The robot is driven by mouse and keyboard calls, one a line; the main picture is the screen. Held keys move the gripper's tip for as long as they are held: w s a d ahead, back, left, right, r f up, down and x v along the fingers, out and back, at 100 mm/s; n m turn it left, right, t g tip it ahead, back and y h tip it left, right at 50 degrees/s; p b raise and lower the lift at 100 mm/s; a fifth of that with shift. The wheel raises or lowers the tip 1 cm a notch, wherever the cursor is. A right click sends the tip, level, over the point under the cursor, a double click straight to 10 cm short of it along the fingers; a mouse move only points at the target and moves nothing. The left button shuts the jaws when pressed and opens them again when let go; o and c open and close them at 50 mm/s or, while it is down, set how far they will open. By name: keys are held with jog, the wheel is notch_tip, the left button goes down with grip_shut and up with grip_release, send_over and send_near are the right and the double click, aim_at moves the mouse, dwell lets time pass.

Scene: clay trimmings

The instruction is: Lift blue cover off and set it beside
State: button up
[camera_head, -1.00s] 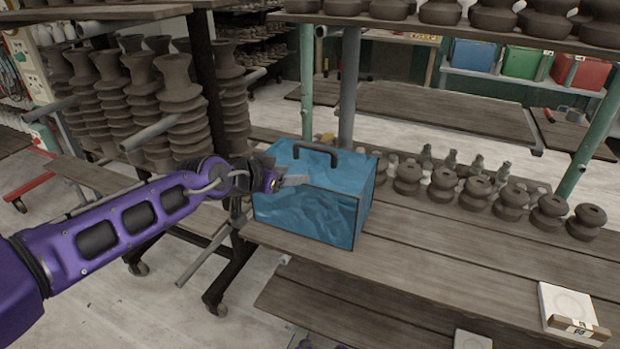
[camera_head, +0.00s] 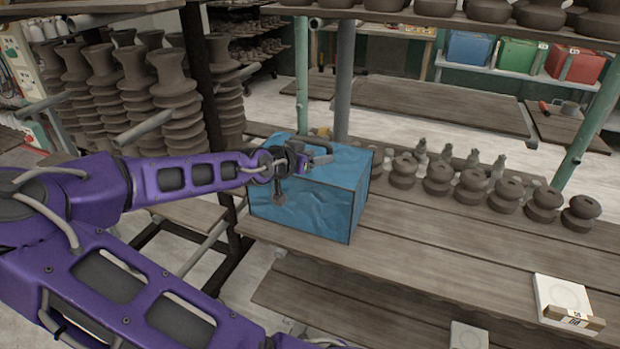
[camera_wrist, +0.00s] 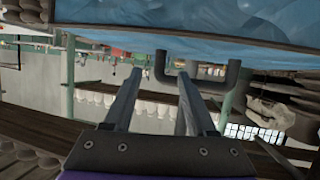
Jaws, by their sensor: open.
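The blue cover (camera_head: 335,202) is a box-shaped cover with dark edges. It stands upright on the wooden bench near its left end. Its dark handle (camera_head: 327,155) on top is partly hidden by my gripper (camera_head: 303,160), which is over the cover's top at the handle. In the wrist view, which looks upside down, the cover (camera_wrist: 190,18) fills the top edge and the handle (camera_wrist: 222,84) hangs from it as a U. My open fingers (camera_wrist: 160,73) point at the handle. The right finger overlaps its bar in the picture; contact cannot be told. Anything under the cover is hidden.
Several dark clay pieces (camera_head: 440,178) stand in rows right of the cover. A white tile with a small box (camera_head: 562,296) lies at the bench's right. The planks (camera_head: 420,240) in front of the clay row are bare. Stacked pots (camera_head: 135,92) and shelf posts (camera_head: 302,75) stand close by.

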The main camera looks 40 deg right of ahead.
jog(key=shift+b+x, duration=0.35)
jog(key=shift+x, duration=2.35)
jog(key=shift+a+f, duration=0.1)
jog(key=shift+f, duration=0.05)
jog(key=shift+c, duration=0.4)
grip_shut()
